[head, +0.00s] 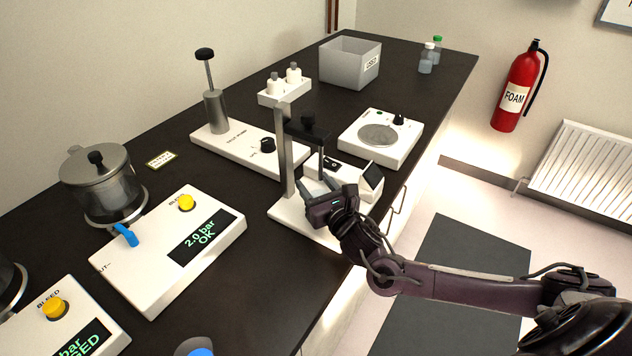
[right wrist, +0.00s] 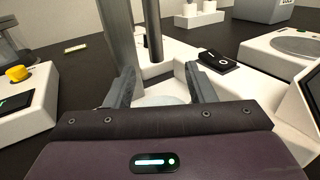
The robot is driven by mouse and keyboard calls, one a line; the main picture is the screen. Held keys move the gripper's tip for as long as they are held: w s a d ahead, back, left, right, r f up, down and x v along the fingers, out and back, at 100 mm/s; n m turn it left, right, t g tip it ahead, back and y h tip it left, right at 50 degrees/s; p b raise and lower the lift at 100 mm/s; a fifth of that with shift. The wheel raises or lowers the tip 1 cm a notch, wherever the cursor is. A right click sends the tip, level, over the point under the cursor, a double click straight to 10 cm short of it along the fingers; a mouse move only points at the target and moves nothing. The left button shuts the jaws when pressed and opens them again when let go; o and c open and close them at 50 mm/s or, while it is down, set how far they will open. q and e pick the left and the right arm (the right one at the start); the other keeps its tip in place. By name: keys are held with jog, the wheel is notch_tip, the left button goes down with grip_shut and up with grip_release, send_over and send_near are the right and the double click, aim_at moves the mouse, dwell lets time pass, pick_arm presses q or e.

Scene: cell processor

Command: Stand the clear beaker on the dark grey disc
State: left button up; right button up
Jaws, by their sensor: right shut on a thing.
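My right gripper (head: 322,188) is at the white stand with the upright metal post. Its two fingers (right wrist: 162,88) close from either side on the clear beaker (right wrist: 166,100), which shows only as a pale, see-through round shape between them. The beaker is hard to make out in the head view. It is low over the stand's white base, near a thin dark shaft; I cannot tell whether it touches the base. The grey disc (head: 378,135) lies flat and bare on a white box with a black knob, behind and right of the gripper. It also shows in the right wrist view (right wrist: 296,45). My left gripper is not in view.
The stand's post (head: 286,150) and black clamp arm (head: 308,132) rise beside the gripper. A small white unit with a tilted screen (head: 373,178) stands between the gripper and the disc box. A white pump base (head: 240,148), bottle rack (head: 285,92) and grey bin (head: 345,65) stand farther back.

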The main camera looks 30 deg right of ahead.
jog(key=shift+s+r, duration=0.1)
jog(key=o, duration=1.4)
jog(key=shift+s, duration=0.1)
jog(key=s+b, duration=0.1)
jog(key=s, duration=0.9)
jog(key=shift+s+b, duration=0.4)
jog(key=shift+s+d, duration=0.1)
jog(key=shift+s, duration=0.4)
jog(key=shift+s, duration=0.1)
